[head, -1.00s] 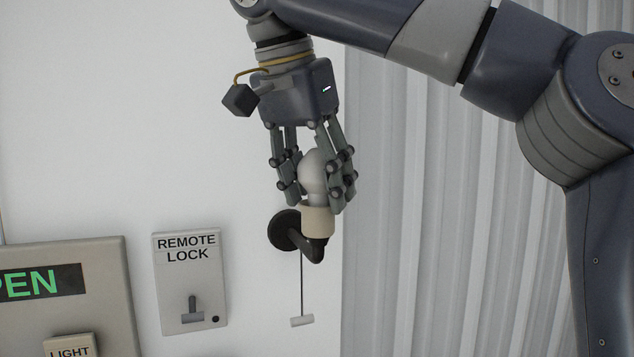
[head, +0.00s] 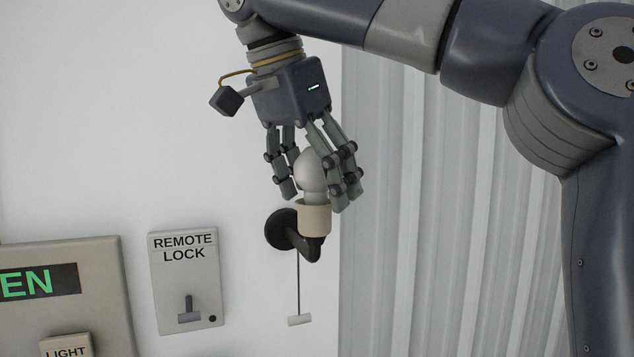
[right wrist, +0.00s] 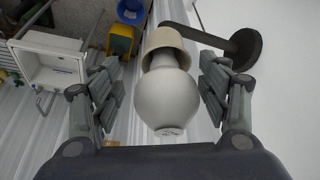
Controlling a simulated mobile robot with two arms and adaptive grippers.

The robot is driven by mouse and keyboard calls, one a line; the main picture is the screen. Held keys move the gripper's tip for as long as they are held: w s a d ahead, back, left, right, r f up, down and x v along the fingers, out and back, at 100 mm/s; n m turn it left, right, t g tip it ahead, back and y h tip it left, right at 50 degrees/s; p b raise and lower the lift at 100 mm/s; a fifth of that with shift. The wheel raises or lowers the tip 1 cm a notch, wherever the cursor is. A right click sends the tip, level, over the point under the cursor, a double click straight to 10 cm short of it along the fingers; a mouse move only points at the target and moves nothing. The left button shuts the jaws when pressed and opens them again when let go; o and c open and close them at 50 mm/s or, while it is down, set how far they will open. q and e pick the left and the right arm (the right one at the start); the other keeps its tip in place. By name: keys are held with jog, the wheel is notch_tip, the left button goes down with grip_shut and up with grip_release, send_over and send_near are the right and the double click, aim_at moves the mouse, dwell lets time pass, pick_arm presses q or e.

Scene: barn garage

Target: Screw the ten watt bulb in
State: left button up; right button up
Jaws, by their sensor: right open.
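A white bulb (head: 311,172) stands upright in the cream socket (head: 314,218) of a dark wall lamp arm (head: 283,230). A pull cord with a small handle (head: 300,320) hangs below the lamp. In the right wrist view the bulb (right wrist: 167,100) lies between the fingers, its neck at the cream socket (right wrist: 164,42); its threads are hidden. My right gripper (head: 314,195) is open above and around the bulb. In the right wrist view gaps show between the bulb and both finger sets (right wrist: 166,88). My left gripper is not in view.
A remote lock panel (head: 184,280) with a small lever is on the wall left of the lamp. A larger panel (head: 105,290) with a green lit sign is further left. Corrugated grey wall (head: 430,220) is at right.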

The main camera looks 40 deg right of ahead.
jog(key=shift+a+f+n+t+y+b, duration=0.1)
jog(key=shift+n+t+y+b, duration=0.1)
jog(key=shift+n, duration=0.4)
jog(key=shift+a+n+t+y+b, duration=0.1)
jog(key=shift+n+t, duration=0.1)
jog(key=shift+n, duration=0.4)
jog(key=shift+n+t, duration=0.3)
jog(key=shift+n, duration=0.5)
jog(key=n, duration=0.2)
jog(key=n+t+y, duration=0.1)
jog(key=n, duration=0.1)
jog(key=shift+d, duration=0.3)
jog(key=n+t+y, duration=0.1)
jog(key=n, duration=0.2)
jog(key=shift+a+n+p, duration=0.15)
jog(key=shift+n+p, duration=0.2)
jog(key=shift+n, duration=0.05)
jog(key=c, duration=0.8)
